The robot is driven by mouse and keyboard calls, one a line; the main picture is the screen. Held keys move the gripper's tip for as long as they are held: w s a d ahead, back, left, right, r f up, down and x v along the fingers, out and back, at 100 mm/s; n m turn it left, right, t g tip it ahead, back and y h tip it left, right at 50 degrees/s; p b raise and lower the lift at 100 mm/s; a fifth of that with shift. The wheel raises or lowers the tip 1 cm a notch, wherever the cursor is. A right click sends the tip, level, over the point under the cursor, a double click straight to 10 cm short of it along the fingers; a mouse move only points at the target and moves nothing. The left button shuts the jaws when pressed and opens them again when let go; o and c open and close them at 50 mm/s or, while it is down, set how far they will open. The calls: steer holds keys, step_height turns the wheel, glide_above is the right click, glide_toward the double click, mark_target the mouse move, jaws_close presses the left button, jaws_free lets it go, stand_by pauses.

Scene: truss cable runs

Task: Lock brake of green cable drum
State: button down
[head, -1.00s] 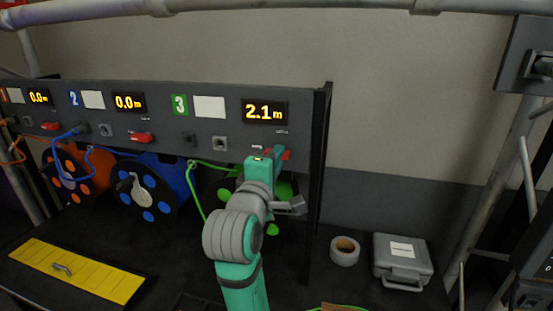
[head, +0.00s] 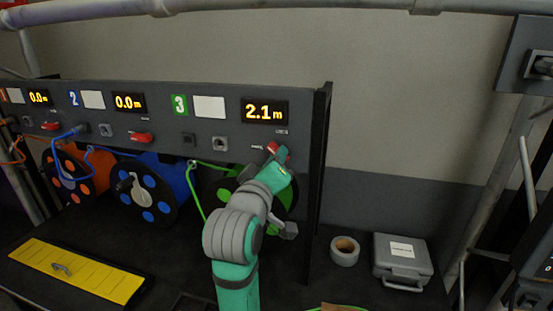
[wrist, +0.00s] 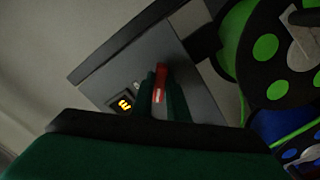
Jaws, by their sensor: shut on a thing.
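The green cable drum (head: 221,184) sits below the panel's section 3, partly hidden behind my arm. Its green spots also show in the wrist view (wrist: 266,46). The red brake lever (head: 272,147) is on the panel under the 2.1 m display, largely covered by my gripper (head: 278,154). In the wrist view the red lever (wrist: 159,84) stands between the green fingers of my gripper (wrist: 162,94), which is shut on it. The lever looks slanted in the head view.
The panel (head: 160,120) also carries red levers for drums 1 and 2 (head: 141,137). A blue drum (head: 146,190) and an orange drum stand to the left. A tape roll (head: 345,252) and a grey case (head: 402,262) lie to the right. A yellow plate (head: 75,268) lies front left.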

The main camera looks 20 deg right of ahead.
steer(key=m, duration=0.9)
steer(key=shift+m, duration=0.3)
stand_by(0.5)
steer(key=c, duration=1.7)
jaws_free()
steer(key=v, duration=1)
steer(key=shift+s+a, duration=0.3)
steer(key=shift+f, duration=0.1)
